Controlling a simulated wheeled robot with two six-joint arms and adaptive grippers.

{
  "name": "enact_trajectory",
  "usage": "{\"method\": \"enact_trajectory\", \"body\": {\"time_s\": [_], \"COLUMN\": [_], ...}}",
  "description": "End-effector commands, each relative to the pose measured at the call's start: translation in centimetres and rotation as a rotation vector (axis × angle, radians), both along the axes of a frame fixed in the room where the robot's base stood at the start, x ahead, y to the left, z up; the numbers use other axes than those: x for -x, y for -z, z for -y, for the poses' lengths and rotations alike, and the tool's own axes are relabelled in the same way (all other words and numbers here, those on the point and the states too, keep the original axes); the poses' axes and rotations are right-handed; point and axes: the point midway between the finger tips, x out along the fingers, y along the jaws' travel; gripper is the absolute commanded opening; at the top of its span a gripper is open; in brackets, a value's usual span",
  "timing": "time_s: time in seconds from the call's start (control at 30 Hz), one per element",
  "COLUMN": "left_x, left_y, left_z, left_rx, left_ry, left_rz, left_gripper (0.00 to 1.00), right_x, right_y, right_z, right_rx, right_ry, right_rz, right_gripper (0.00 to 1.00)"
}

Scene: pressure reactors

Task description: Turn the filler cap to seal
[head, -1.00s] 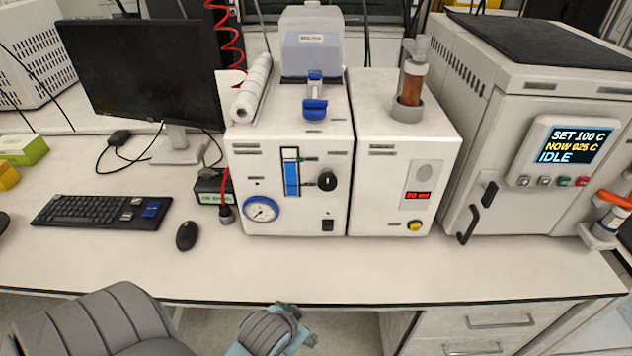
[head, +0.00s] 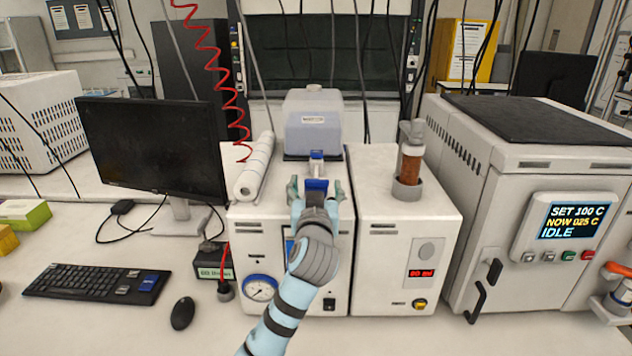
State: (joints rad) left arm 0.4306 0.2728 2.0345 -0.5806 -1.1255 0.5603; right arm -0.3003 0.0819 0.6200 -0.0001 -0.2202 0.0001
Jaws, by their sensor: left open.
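The blue filler cap (head: 317,185) sits on top of the left white bench unit (head: 250,225), in front of a translucent grey tank (head: 313,125). A small blue-and-white part (head: 316,160) stands just behind the cap. My left gripper (head: 317,190) is open, with one finger on each side of the cap as seen from here. I cannot tell whether the fingers touch it. The gripper body and arm hide the cap's lower part and much of the unit's front panel. My right gripper is not in view.
A white paper roll (head: 255,168) lies left of the cap. An amber cylinder (head: 411,160) stands on the right-hand unit. A large oven-like reactor (head: 560,190) reads IDLE at far right. A monitor (head: 150,145), keyboard (head: 97,284) and mouse (head: 183,313) are at left.

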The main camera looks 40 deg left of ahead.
Motion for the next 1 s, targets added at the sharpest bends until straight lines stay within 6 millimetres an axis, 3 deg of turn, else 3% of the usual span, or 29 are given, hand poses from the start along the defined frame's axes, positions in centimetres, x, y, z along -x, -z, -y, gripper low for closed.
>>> {"method": "enact_trajectory", "body": {"time_s": [0.13, 0.43, 0.73, 1.0], "left_x": [-1.5, -2.0, -1.9, -1.9], "left_y": [0.0, 0.1, 0.1, 0.0], "left_z": [-1.1, -1.4, -1.3, -1.4], "left_rx": [-0.001, 0.001, 0.001, -0.001], "left_ry": [0.001, 0.002, 0.003, 0.028], "left_rz": [-0.001, 0.000, -0.001, -0.001], "left_gripper": [0.67, 0.67, 0.20, 0.19], "right_x": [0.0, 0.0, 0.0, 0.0], "right_y": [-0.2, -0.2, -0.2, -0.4], "right_z": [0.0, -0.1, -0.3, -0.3], "right_rx": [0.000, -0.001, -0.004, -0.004], "right_ry": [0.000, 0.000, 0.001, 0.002], "right_rz": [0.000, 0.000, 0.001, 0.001], "right_gripper": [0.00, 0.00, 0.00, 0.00]}}
